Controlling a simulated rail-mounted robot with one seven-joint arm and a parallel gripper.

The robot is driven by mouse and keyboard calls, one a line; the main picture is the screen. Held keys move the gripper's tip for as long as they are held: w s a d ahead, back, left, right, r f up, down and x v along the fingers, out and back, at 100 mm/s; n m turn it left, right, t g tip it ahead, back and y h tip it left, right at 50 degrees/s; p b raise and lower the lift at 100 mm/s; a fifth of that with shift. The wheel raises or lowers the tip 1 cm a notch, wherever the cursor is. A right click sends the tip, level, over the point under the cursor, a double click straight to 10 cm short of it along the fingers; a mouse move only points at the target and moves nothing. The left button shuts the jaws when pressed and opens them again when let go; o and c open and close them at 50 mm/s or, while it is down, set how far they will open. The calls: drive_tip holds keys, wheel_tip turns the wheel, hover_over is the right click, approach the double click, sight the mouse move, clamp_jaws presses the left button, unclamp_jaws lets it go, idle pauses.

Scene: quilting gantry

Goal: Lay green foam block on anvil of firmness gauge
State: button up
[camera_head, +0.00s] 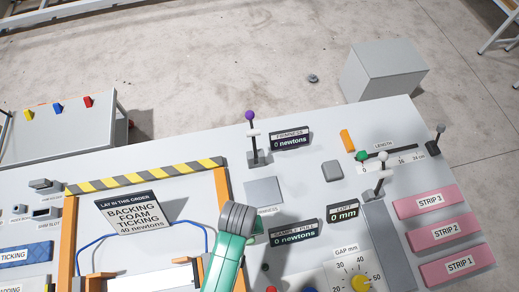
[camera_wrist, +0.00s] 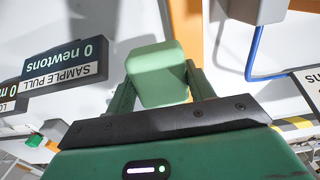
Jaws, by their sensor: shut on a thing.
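The green foam block (camera_wrist: 157,75) is in the wrist view, between the two fingers of my gripper (camera_wrist: 160,90). My gripper is shut on it, and the white worktop shows beyond. In the head view my green and grey arm hides the gripper and block. The firmness gauge there has a purple-knobbed lever (camera_head: 250,116) and a "FIRMNESS 0 newtons" display (camera_head: 290,138). A bare grey square plate (camera_head: 263,191), which looks like its anvil, lies below the lever, just above and right of my arm's grey joint. I cannot pick the plate out in the wrist view.
The "SAMPLE PULL" display (camera_head: 294,232) stands right of my arm; it also shows in the wrist view (camera_wrist: 65,67). A frame with a striped bar (camera_head: 145,175) and blue cable is left. A small grey block (camera_head: 332,171) and pink strips (camera_head: 437,232) are right.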

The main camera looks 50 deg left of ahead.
drive_tip(key=b, duration=0.1)
hover_over(263, 192)
drive_tip(key=shift+f, duration=2.5)
drive_tip(key=shift+f+b, duration=0.2)
drive_tip(key=shift+b, duration=0.15)
drive_tip(key=o, duration=0.9)
drive_tip(key=shift+r, duration=0.1)
wheel_tip(263, 192, up, 12)
drive_tip(key=shift+r+p, duration=0.15)
drive_tip(key=shift+p, duration=0.6)
